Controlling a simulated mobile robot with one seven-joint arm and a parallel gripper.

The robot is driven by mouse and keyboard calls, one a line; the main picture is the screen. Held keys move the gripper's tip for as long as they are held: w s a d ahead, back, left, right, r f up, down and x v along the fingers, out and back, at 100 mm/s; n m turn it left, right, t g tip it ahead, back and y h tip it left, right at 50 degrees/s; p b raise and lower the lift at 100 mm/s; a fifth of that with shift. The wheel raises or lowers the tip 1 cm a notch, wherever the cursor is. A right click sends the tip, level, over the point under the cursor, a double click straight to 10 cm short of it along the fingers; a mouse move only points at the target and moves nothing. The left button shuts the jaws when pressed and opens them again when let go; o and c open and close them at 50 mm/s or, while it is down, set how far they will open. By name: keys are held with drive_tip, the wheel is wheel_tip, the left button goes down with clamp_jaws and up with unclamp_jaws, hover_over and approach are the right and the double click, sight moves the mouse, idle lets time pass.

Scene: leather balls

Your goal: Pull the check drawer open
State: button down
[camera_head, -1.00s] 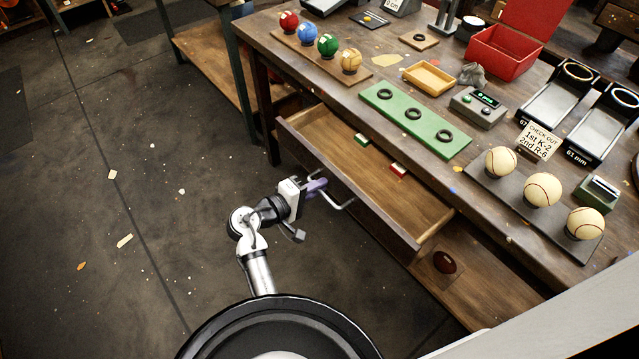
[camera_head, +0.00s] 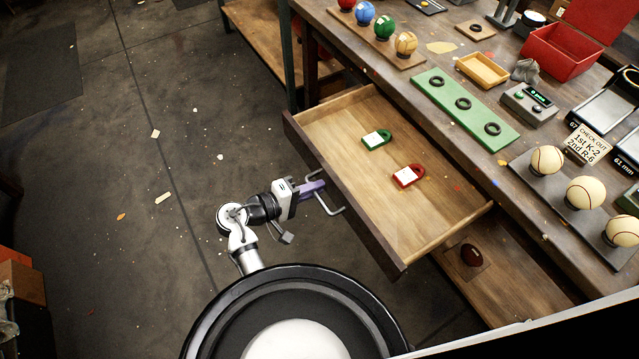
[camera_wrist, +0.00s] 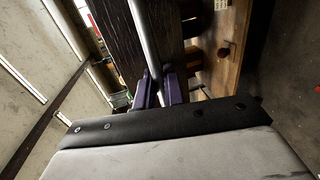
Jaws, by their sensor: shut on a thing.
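The check drawer (camera_head: 390,250) is pulled well out from under the workbench, its inside open to view. A green tag (camera_head: 376,139) and a red tag (camera_head: 407,176), both with white labels, lie on its wooden floor. My gripper (camera_head: 318,187) is at the drawer's front, with its purple fingers shut on the metal bar handle (camera_head: 337,209). In the wrist view the purple fingers (camera_wrist: 158,92) sit on both sides of the handle bar (camera_wrist: 145,40), in front of the dark drawer front (camera_wrist: 110,30).
The benchtop above the drawer holds a green board (camera_head: 465,108) with black rings, a yellow tray (camera_head: 483,69), a red box (camera_head: 560,50) and several balls on stands. A lower shelf (camera_head: 510,285) holds a dark red ball (camera_head: 471,255). Open floor lies to the left.

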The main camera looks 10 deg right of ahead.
drive_tip(key=c, duration=1.6)
unclamp_jaws()
drive_tip(key=shift+c, duration=0.2)
drive_tip(key=shift+a, duration=0.1)
drive_tip(key=b+v, duration=0.2)
drive_tip(key=v, duration=1.1)
drive_tip(key=shift+a, duration=0.3)
drive_tip(key=shift+s, duration=0.1)
